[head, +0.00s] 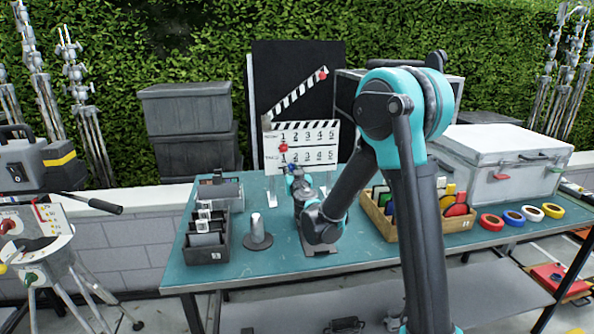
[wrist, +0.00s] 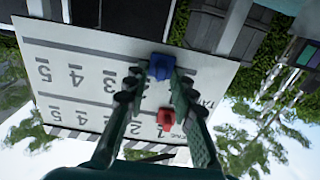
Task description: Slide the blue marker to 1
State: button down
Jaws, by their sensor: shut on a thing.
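The white slate board (head: 318,156) stands upright at the back of the table with rows of numbers 1 to 5. It is upside down in the wrist view (wrist: 90,57). My gripper (head: 294,172) reaches the lower left of the board. The blue marker is near the low-number end, roughly level with the red marker (wrist: 166,121) on the other row. The digit by the blue marker is hidden by a finger.
The red marker shows in the head view (head: 283,147) at 1. A dark organiser (head: 207,250) and a metal post (head: 257,236) stand left of my arm. A wooden box (head: 455,226) and coloured tape rolls (head: 513,218) lie right.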

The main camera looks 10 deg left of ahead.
jog(key=shift+s+a, duration=0.2)
jog(key=shift+a, duration=0.55)
jog(key=shift+s+a, duration=0.2)
jog(key=shift+a, duration=0.5)
jog(key=c, duration=1.6)
grip_release()
jog(key=shift+a, duration=0.15)
jog(key=shift+s, duration=0.15)
send_near(282, 166)
jog(key=v, duration=0.5)
jog(key=shift+s, duration=0.2)
jog(key=shift+s+d, duration=0.1)
jog(key=shift+d, duration=0.15)
